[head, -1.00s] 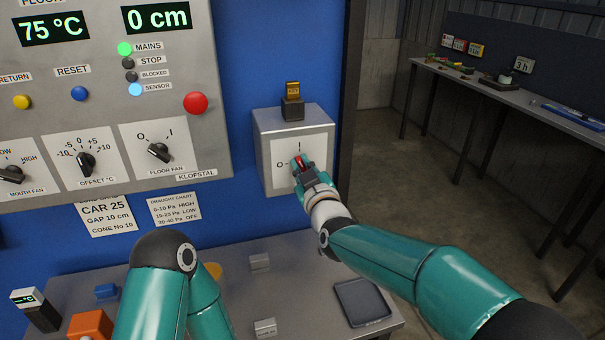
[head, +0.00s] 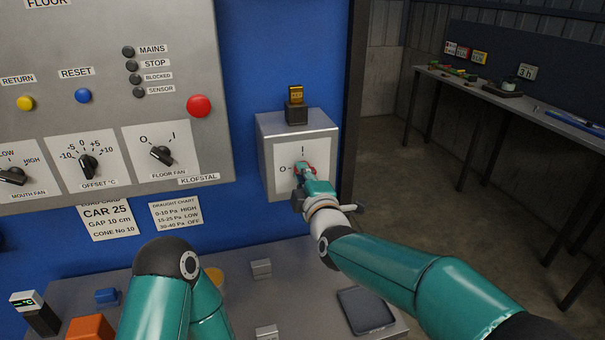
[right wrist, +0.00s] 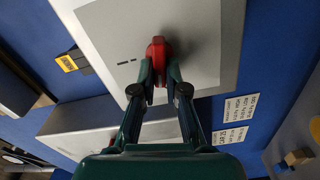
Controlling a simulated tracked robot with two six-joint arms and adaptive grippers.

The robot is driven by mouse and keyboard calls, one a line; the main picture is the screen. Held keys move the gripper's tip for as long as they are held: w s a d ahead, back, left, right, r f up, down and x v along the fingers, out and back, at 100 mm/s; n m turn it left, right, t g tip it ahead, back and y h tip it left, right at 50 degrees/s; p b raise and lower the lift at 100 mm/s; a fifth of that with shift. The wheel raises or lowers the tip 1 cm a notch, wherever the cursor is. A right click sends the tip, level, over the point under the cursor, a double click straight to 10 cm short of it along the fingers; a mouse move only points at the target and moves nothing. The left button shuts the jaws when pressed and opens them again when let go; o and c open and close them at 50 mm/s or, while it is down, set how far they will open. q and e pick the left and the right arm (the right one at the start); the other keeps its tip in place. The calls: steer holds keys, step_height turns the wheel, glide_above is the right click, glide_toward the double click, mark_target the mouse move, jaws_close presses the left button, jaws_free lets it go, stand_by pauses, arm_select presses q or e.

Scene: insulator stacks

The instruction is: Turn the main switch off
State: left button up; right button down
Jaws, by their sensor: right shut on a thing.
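The main switch is a red handle (head: 311,169) on the white plate of a grey box (head: 262,150), fixed to the blue wall right of the control panel. The plate has an O mark at its left and an I mark at its top. My right gripper (head: 306,172) is shut on the red handle and partly hides it. In the right wrist view the handle (right wrist: 157,52) sits between the two fingertips of the gripper (right wrist: 160,82). My left arm shows at the lower left, but its gripper is not in view.
The grey control panel (head: 60,60) shows dark lamps (head: 128,65) and no lit readouts. A black block with a yellow label (head: 296,106) stands on the switch box. Below is a grey bench (head: 300,275) with a dark tablet (head: 366,310). Open floor lies to the right.

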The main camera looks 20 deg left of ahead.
steer(key=shift+s+a+f+n, duration=0.1)
steer(key=shift+f+n, duration=0.05)
steer(key=shift+n, duration=1.15)
steer(key=shift+f, duration=0.1)
steer(key=c, duration=1.2)
jaws_free()
steer(key=shift+a, duration=0.1)
steer(key=v, duration=1.2)
